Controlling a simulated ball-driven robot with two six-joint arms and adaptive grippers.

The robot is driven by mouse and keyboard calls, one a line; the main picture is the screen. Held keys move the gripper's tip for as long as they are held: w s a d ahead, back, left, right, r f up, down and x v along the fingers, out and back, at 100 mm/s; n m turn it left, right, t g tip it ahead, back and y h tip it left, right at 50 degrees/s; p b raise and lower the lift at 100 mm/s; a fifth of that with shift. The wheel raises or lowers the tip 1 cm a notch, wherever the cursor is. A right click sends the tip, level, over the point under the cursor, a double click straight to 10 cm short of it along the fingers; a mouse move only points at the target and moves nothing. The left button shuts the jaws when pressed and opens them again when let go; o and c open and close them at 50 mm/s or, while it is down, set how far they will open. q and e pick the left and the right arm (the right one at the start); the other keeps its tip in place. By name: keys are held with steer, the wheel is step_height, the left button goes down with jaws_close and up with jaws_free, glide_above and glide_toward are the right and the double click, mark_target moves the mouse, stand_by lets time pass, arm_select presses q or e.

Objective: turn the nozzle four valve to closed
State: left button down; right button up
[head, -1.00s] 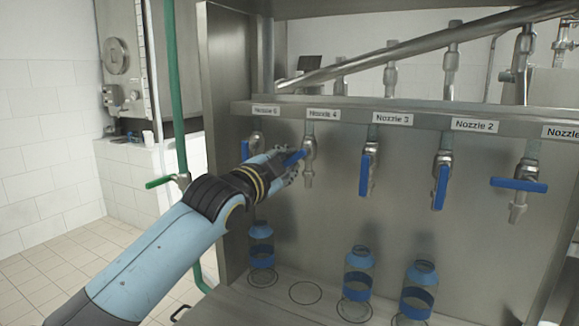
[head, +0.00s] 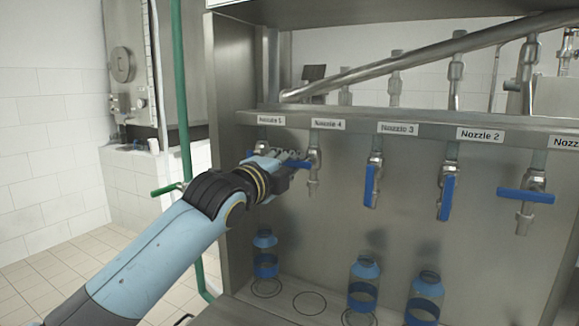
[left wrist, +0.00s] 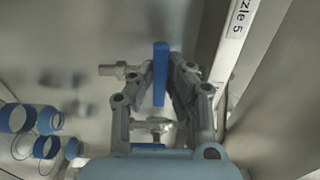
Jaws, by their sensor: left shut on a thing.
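The nozzle four valve handle (head: 299,164) is a blue lever that points left from its metal valve, close to level, below the Nozzle 4 label (head: 329,125). My left gripper (head: 290,160) is at this handle, coming from the left. In the left wrist view the blue handle (left wrist: 160,72) sits between the two fingers (left wrist: 158,85), which are shut on it. The fingers and wrist hide part of the handle in the head view. My right gripper is not in view.
The nozzle five valve (head: 262,148) is just left, partly behind my wrist. Nozzle three handle (head: 371,186) and nozzle two handle (head: 446,197) hang down; another blue handle (head: 526,196) lies level. Blue-banded bottles (head: 265,252) stand below on the shelf. A green pipe (head: 181,90) stands at left.

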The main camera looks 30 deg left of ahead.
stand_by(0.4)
arm_select(q)
steer(key=c, duration=1.3)
jaws_free()
steer(key=shift+s, duration=0.15)
steer(key=s, duration=1.1)
steer(key=shift+s+d, duration=0.35)
